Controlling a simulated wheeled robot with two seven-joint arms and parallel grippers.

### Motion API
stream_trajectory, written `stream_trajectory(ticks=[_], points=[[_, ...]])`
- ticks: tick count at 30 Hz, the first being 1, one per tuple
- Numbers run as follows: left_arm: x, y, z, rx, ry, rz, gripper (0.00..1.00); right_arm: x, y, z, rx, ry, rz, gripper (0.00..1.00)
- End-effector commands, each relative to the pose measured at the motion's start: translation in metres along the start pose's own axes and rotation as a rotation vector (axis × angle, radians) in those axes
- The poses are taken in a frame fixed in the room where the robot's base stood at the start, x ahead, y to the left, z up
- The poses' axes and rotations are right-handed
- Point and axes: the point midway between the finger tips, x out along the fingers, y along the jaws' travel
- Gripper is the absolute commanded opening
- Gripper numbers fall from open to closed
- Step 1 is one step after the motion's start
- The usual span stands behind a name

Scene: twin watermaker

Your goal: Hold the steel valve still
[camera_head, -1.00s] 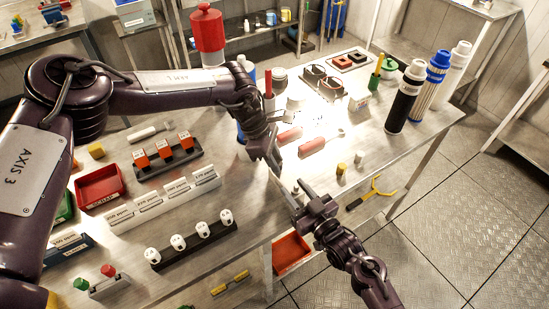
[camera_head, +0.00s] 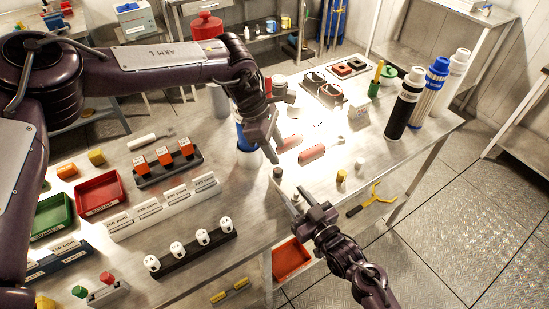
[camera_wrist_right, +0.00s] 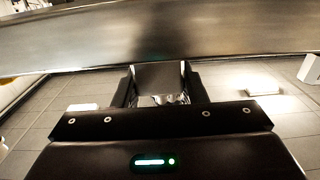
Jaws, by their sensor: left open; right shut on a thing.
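My right gripper (camera_head: 290,194) is at the near edge of the workbench. In the right wrist view its two fingers are closed on a plain grey metal piece (camera_wrist_right: 158,77), which fits the steel valve; the bench edge lies just beyond it. The valve's full shape is hidden in the head view. My left gripper (camera_head: 266,148) is open and empty. It points down over the bench, farther back than the right gripper and apart from it. A small grey cylinder (camera_head: 277,173) stands on the bench between the two grippers.
A black rack with white pieces (camera_head: 192,250), white label blocks (camera_head: 165,208) and a red tray (camera_head: 120,190) lie to the left. Floor is clear beyond the bench.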

Motion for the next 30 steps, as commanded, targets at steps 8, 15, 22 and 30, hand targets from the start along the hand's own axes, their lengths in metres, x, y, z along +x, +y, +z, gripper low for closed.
stream_trajectory(ticks=[8,15,22,30], points=[[-0.022,0.0,0.009,-0.001,0.0,-0.001,0.45,0.0,0.0,0.0,0.0,0.001,0.0,0.04],[-0.022,0.0,0.009,-0.001,0.0,-0.001,0.45,0.0,0.0,0.0,0.0,0.001,0.0,0.04],[-0.022,0.0,0.011,-0.11,0.03,-0.002,0.45,0.0,0.0,0.0,0.0,0.001,0.0,0.04],[-0.024,0.0,0.016,-0.638,0.163,0.04,0.45,0.0,0.0,0.0,0.0,0.001,-0.001,0.04]])
